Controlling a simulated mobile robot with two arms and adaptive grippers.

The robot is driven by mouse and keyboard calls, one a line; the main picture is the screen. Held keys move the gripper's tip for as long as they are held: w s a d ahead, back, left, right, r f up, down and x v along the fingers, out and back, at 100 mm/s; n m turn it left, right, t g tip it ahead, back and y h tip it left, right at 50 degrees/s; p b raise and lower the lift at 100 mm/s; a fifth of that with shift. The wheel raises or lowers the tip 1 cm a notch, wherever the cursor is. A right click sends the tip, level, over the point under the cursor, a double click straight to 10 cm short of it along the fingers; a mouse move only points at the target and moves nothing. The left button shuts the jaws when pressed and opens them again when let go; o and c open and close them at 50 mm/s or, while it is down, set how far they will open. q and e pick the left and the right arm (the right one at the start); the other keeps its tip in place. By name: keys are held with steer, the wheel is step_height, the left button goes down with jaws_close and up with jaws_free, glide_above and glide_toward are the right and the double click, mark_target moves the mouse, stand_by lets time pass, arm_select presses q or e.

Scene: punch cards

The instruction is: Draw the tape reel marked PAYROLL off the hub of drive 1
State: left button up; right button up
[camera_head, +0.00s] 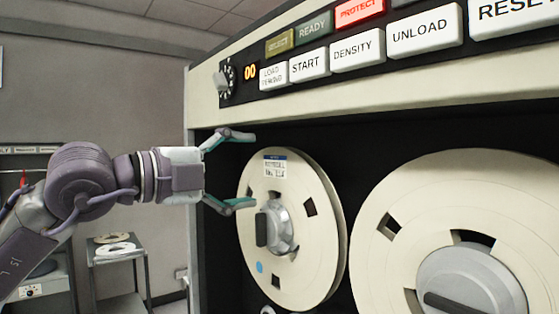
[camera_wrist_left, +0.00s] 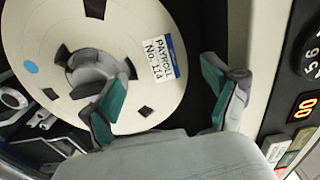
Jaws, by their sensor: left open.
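The cream tape reel (camera_head: 318,212) sits on the hub (camera_head: 276,228) at the left of the drive's front. Its white and blue label reads PAYROLL in the left wrist view, where the reel (camera_wrist_left: 185,90) also shows. The hub (camera_wrist_left: 95,72) is grey with a dark latch bar. My left gripper (camera_head: 243,170) is open and empty, just left of the reel's upper left edge. Its teal-padded fingers (camera_wrist_left: 160,105) lie apart in the wrist view, one overlapping the hub and reel in the picture. Contact cannot be told. My right gripper is not in view.
A second cream reel (camera_head: 375,270) is on a larger hub at the right. A button panel (camera_head: 357,52) with START, DENSITY and UNLOAD runs above, with a lit red PROTECT lamp (camera_head: 359,11). A cart (camera_head: 117,257) with reels stands at the back left.

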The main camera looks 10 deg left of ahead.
mark_target(274, 166)
arm_select(q)
steer(key=x, duration=0.4)
steer(key=shift+w+d, duration=0.1)
steer(key=shift+d, duration=0.15)
steer(key=shift+x, duration=0.9)
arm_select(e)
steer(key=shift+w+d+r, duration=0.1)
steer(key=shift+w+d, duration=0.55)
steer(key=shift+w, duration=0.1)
arm_select(q)
steer(key=shift+a, duration=0.1)
steer(key=shift+c, duration=0.9)
steer(key=shift+f, duration=0.1)
steer(key=c, duration=1.1)
steer(key=shift+c, duration=0.9)
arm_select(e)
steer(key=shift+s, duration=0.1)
arm_select(q)
steer(key=shift+r, duration=0.25)
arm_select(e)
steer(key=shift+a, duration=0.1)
arm_select(q)
steer(key=shift+b+v, duration=0.85)
steer(key=shift+v, duration=0.3)
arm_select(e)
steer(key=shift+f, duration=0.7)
